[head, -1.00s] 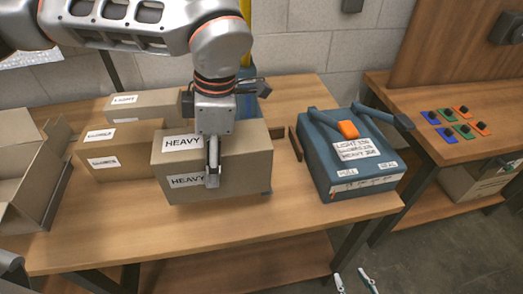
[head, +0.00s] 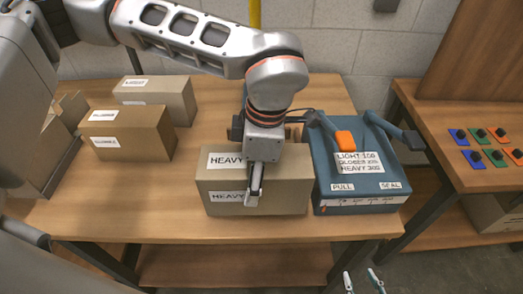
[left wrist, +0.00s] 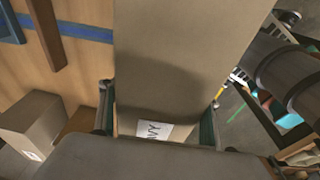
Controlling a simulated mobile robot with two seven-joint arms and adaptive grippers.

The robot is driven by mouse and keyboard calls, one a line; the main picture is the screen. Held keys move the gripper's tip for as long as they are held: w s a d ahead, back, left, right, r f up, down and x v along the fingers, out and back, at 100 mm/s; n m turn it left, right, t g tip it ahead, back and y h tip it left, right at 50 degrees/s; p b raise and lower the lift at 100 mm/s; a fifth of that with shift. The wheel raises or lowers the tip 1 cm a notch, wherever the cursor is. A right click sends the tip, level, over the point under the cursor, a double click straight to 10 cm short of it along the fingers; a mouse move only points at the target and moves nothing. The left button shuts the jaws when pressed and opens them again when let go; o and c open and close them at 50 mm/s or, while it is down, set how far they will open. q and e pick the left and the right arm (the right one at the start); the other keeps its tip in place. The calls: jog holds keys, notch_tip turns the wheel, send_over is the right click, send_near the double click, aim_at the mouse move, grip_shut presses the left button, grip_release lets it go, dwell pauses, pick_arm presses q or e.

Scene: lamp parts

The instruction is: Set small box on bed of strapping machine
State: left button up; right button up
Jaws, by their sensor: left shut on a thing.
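My left gripper (head: 254,190) is shut on a brown cardboard box (head: 290,190) labelled HEAVY. One finger shows against the box's front. In the left wrist view the same box (left wrist: 185,60) sits between the two fingers (left wrist: 158,118). The blue strapping machine (head: 360,170), with an orange-tipped lever and a white label, stands just right of the box. The box's right end meets the machine's left side in the head view; I cannot tell whether they touch or whether the box rests on the surface. My right gripper (head: 362,282) is open and empty at the bottom edge.
Two more brown boxes, a nearer one (head: 130,133) and a farther one (head: 155,95), stand at the left of the wooden table (head: 130,215). An open carton (head: 55,150) is at far left. A side table (head: 460,125) holds several coloured pieces.

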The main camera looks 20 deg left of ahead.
pick_arm(q)
jog(key=shift+w+d, duration=0.2)
jog(key=shift+w, duration=0.05)
jog(key=shift+w+a+f+p, duration=0.6)
jog(key=shift+w+a, duration=0.25)
jog(key=shift+w, duration=2)
jog(key=shift+w+a+f+p, duration=0.6)
jog(key=shift+w+a, duration=0.2)
jog(key=shift+w, duration=2)
jog(key=shift+w+a+f+p, duration=0.6)
jog(key=shift+w+a, duration=0.25)
jog(key=shift+w, duration=2)
jog(key=shift+f, duration=0.1)
jog(key=o, duration=2)
jog(key=shift+s+f, duration=0.1)
jog(key=shift+o, duration=0.5)
